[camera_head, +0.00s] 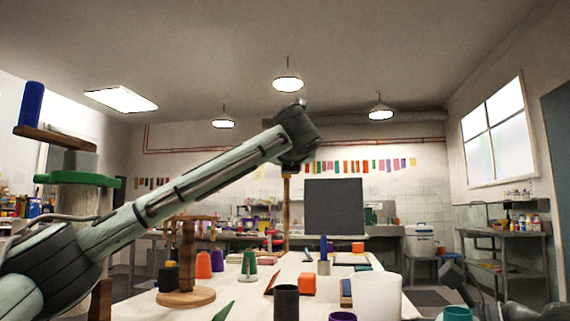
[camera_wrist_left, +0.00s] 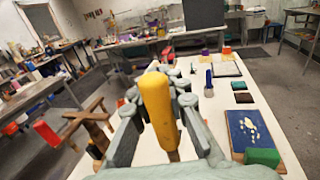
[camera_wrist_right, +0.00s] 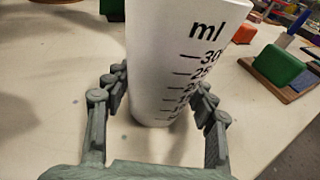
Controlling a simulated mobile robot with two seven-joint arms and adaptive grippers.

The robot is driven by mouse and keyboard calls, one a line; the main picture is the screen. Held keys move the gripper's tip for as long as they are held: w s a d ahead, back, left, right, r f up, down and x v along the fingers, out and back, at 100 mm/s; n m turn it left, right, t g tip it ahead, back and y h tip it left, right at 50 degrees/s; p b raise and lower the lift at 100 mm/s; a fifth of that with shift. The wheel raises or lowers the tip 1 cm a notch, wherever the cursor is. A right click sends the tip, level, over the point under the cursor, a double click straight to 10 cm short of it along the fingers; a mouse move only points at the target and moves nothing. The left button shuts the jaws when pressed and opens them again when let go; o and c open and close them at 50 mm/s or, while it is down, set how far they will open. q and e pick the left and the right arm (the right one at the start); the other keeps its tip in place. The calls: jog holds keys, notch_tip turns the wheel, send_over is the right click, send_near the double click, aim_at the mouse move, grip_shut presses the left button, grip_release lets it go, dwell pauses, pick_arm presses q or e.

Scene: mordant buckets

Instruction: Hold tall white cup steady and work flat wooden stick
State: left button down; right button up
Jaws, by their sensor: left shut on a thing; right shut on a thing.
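The tall white cup (camera_head: 377,297) stands upright near the front right of the white table. In the right wrist view the cup (camera_wrist_right: 165,50) shows black "ml" marks. My right gripper (camera_wrist_right: 162,88) has a finger on each side of it and is shut on it. My left gripper (camera_head: 289,166) is raised above the table, left of and beyond the cup. It is shut on the wooden stick (camera_head: 286,215), which hangs upright below it, apart from the cup. In the left wrist view a yellow grip (camera_wrist_left: 157,100) with a wood-coloured part below sits between the fingers of the left gripper (camera_wrist_left: 158,88). The cup's inside is hidden.
A dark cylinder (camera_head: 286,303) and an orange block (camera_head: 307,284) stand left of the cup. A purple cup (camera_head: 342,317) and a teal cup (camera_head: 457,314) are at the front. A wooden stand (camera_head: 187,297) is at the left. A dark panel (camera_head: 334,207) stands behind.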

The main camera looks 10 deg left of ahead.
pick_arm(q)
jog(key=s+d+r+m+g+h, duration=0.1)
jog(key=s+d+r+m+h, duration=0.1)
jog(key=s+d+m+h, duration=0.55)
jog(key=s+d+r+m+g+h, duration=0.15)
jog(key=s+d+h, duration=0.35)
jog(key=d, duration=0.6)
notch_tip(320, 180, down, 14)
jog(key=w+h, duration=0.1)
jog(key=shift+d+t, duration=0.15)
jog(key=shift+t, duration=0.2)
jog(key=shift+f, duration=0.1)
jog(key=shift+w, duration=0.2)
